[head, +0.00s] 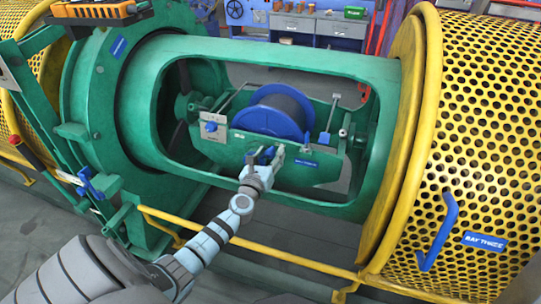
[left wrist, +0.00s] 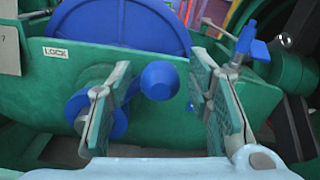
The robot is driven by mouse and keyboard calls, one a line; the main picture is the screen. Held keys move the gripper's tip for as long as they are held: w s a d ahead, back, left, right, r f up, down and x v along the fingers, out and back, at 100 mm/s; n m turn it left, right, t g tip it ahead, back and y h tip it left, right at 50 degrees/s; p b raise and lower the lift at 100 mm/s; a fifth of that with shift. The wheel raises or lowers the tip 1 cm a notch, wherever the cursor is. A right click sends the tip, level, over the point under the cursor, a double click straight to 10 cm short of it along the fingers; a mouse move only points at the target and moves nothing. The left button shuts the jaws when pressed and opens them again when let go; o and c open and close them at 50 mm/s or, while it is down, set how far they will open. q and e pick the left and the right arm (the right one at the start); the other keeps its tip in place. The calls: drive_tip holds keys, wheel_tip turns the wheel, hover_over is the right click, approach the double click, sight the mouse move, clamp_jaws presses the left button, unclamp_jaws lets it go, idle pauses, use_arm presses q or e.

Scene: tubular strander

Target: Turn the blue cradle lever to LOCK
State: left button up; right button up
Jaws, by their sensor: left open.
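The blue cradle lever shows in the left wrist view as a round blue knob (left wrist: 160,81) and a blue hub (left wrist: 98,116) at lower left, partly behind a finger. A white LOCK label (left wrist: 55,53) is on the green cradle wall, up and left of the hub. My left gripper (left wrist: 163,95) is open, with one finger on each side of the knob; gaps show on both sides. In the head view my left gripper (head: 267,157) reaches the front wall of the green cradle (head: 232,150) and largely hides the lever. My right gripper is not in view.
A blue reel (head: 268,112) sits in the cradle behind my gripper. The green tube's window (head: 190,172) surrounds it. A yellow rail (head: 262,253) runs below my arm. A yellow perforated drum (head: 480,130) stands at right. Another blue handle (left wrist: 246,42) is right of my fingers.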

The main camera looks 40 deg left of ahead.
use_arm(q)
clamp_jaws()
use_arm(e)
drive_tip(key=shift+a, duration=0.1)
use_arm(q)
drive_tip(key=shift+s+d, duration=0.1)
drive_tip(key=shift+r, duration=0.1)
